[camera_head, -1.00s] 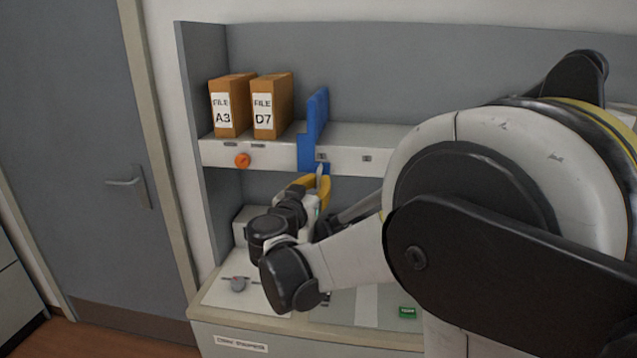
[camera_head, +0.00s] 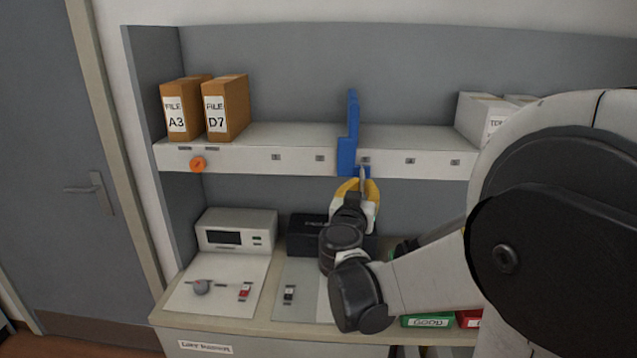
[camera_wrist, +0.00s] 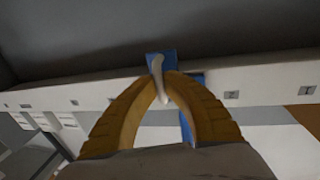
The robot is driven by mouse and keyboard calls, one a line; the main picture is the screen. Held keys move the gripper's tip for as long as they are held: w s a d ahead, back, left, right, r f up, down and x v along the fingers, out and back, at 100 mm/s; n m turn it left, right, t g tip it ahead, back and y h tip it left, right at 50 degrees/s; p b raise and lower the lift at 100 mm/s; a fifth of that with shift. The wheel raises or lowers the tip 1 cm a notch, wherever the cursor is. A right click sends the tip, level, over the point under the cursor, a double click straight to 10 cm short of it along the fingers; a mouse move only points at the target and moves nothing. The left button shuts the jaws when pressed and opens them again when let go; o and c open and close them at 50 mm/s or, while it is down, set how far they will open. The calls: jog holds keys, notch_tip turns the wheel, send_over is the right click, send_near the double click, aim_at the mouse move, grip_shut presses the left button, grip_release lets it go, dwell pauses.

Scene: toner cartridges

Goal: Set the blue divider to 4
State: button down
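The blue divider (camera_head: 347,150) stands upright across the long white shelf (camera_head: 250,163), with its lower part hanging over the front edge. Its lower front is just left of a small label (camera_head: 365,160). The label digits are too small to read surely. My gripper (camera_head: 363,178), with yellow fingers, is at the divider's lower front end, below the shelf edge. The exact contact is partly hidden.
White boxes (camera_head: 483,117) stand at the right. The shelf is bare on both sides of the divider. Devices (camera_head: 237,232) and green and red trays are on the counter below.

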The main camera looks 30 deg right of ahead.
jog(key=s+d, duration=0.7)
jog(key=d, duration=0.2)
jog(key=shift+d, duration=0.3)
jog(key=c, duration=1.5)
grip_release()
jog(key=v, duration=1.2)
